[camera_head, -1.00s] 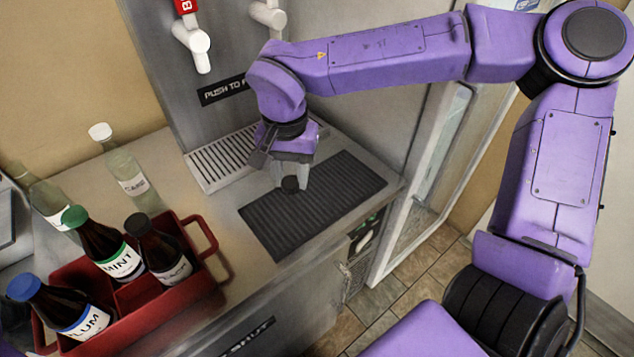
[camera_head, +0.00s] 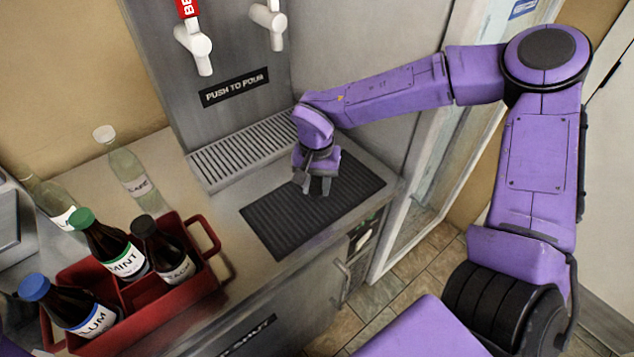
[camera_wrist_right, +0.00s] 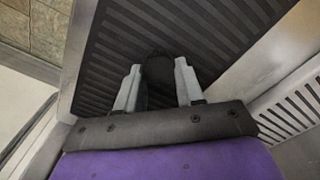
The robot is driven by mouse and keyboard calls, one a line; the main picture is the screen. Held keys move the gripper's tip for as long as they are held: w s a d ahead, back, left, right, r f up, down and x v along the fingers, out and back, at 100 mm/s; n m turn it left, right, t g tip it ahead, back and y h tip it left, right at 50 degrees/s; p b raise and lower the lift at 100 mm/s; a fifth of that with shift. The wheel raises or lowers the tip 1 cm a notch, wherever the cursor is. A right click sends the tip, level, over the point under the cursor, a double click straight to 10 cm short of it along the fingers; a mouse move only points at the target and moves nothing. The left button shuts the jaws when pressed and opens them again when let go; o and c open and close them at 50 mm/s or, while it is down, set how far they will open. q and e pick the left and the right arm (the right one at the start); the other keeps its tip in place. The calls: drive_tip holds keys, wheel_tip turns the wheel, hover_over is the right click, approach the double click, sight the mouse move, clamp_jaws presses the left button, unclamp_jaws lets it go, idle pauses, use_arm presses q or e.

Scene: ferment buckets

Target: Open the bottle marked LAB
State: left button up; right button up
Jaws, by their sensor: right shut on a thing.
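In the head view, a clear bottle with a white cap (camera_head: 130,172) stands behind the red carrier; its label is too blurred to read surely. A dark bottle with a black cap (camera_head: 167,255) is in the carrier, its label only partly legible. I cannot tell which bottle is marked LAB. My right gripper (camera_head: 316,190) is low over the black ribbed mat, pointing down. In the right wrist view its fingers (camera_wrist_right: 158,75) are shut on a small dark round piece (camera_wrist_right: 158,68), which looks like a cap. My left gripper is not in view.
The red carrier (camera_head: 205,232) also holds a green-capped MINT bottle (camera_head: 110,245) and a blue-capped PLUM bottle (camera_head: 75,308). Another pale bottle (camera_head: 50,203) stands at left. The black mat (camera_head: 280,222) is otherwise bare. A drip grille (camera_head: 240,150) and taps (camera_head: 195,45) are behind.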

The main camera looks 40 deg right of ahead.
drive_tip(key=shift+f, duration=0.1)
drive_tip(key=o, duration=1.2)
drive_tip(key=shift+c, duration=0.2)
